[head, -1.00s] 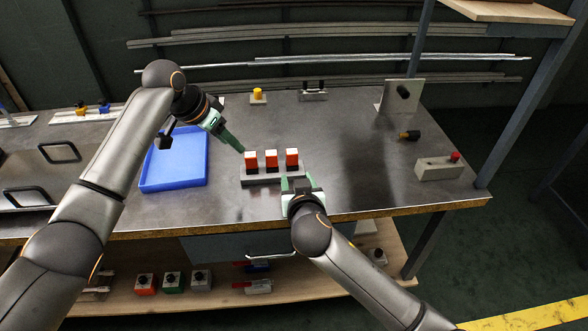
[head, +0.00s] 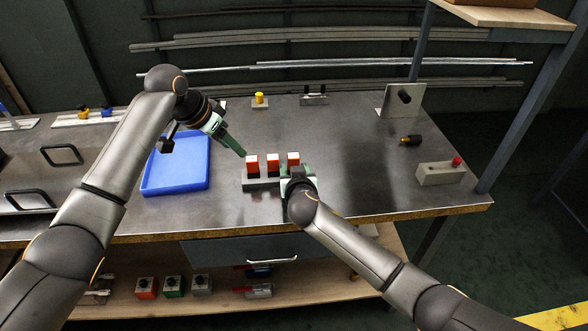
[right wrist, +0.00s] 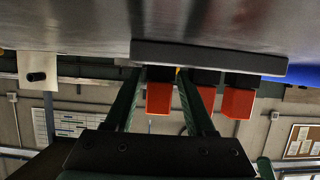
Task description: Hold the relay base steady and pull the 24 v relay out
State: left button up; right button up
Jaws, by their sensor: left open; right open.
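The grey relay base (head: 260,184) lies on the metal bench with three orange relays with white tops: left (head: 252,161), middle (head: 272,160), right (head: 293,157). I cannot read which one is 24 V. My left gripper (head: 240,152) is open, its fingers angled down beside the base's left end. My right gripper (head: 297,172) is open at the right end of the base and hides part of it. In the right wrist view, upside down, its fingers (right wrist: 158,82) stand on either side of the end relay (right wrist: 159,100), the head view's right one.
A blue tray (head: 176,188) lies left of the base, under my left arm. A yellow button (head: 259,98) and a bracket (head: 314,97) stand behind. An upright plate (head: 397,101), a dark cylinder (head: 411,139) and a red-button box (head: 442,173) are right.

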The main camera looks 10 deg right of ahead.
grip_shut()
dwell(0.4)
dwell(0.4)
jog(key=shift+o, duration=1.6)
grip_release()
